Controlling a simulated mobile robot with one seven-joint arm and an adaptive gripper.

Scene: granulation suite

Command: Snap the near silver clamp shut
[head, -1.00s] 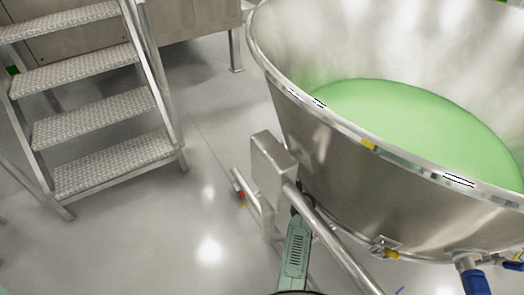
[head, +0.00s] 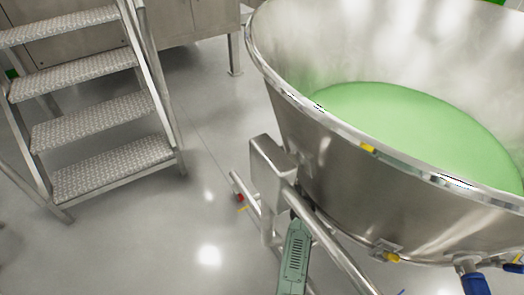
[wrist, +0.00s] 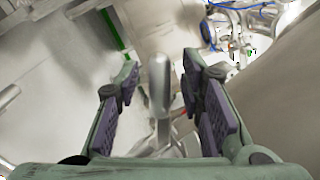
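My gripper (wrist: 160,72) is open, its two purple-padded fingers wide apart with nothing held. A silver bar with a rounded end (wrist: 158,85) shows between the fingers in the wrist view; it may be the near clamp's lever, but I cannot tell for sure. It appears clear of both pads. In the head view, my green gripper body (head: 294,262) reaches up beside the steel frame of the bowl, and the fingers are hidden there. A small silver fitting with a yellow tip (head: 386,252) sits low on the bowl's outer wall, right of my gripper.
The large steel bowl (head: 340,165) holds green material and fills the right side. Its frame has a thick post (head: 268,175) and a slanted tube (head: 335,245) close to my arm. A blue-handled valve (head: 473,280) is at lower right. Steps (head: 110,180) stand left, with bare floor between.

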